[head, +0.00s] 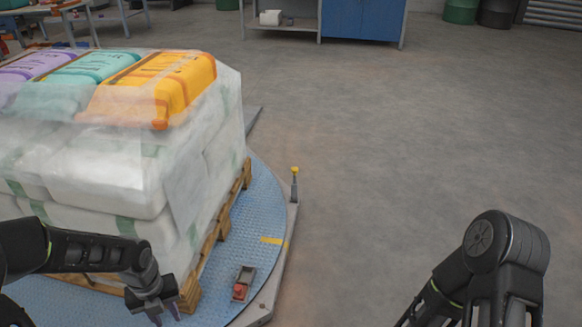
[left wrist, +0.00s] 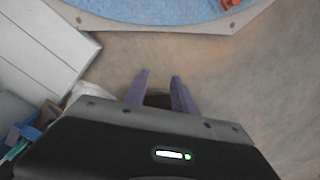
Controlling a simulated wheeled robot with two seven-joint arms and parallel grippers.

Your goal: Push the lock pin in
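A short grey post with a yellow cap (head: 295,171) stands upright at the right rim of the blue turntable (head: 264,215); it looks like the lock pin, but how far in it sits cannot be told. My left gripper (head: 166,317) is low at the front left, well apart from that post. In the left wrist view its two purple fingers (left wrist: 157,77) are spread with nothing between them, over bare floor beside the turntable's grey rim (left wrist: 150,24). My right arm shows at the lower right, but its gripper is out of view.
A wooden pallet (head: 216,236) with wrapped white sacks and an orange sack (head: 165,80) on top stands on the turntable. A red and grey block (head: 243,284) sits near its front rim. A grey panel (left wrist: 38,50) is at left in the wrist view. Right-hand floor is clear.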

